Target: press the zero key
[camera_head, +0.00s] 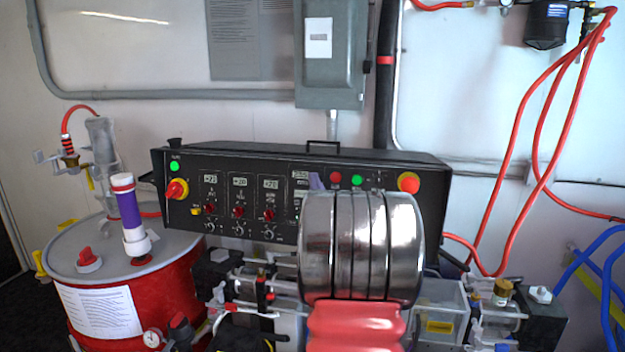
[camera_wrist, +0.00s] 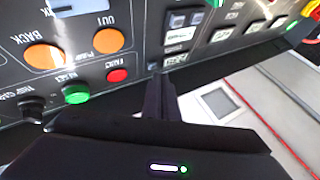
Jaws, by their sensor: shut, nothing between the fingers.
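The black control panel (camera_head: 245,205) stands across the middle of the head view. My gripper (camera_wrist: 158,80) shows in the wrist view with its dark fingers shut and empty, the tips near the panel face. Just beyond the tips, to the upper right, is a column of small pale labelled keys or tags (camera_wrist: 179,38). The lettering is upside down and too small to read surely, so I cannot tell which is the zero key. I cannot tell whether the tips touch the panel.
Close to the fingers are a red fault button (camera_wrist: 117,75), a green reset button (camera_wrist: 76,94) and orange buttons, one marked back (camera_wrist: 45,57). A red drum (camera_head: 175,290) stands left of the panel. Red hoses (camera_head: 520,130) hang at the right.

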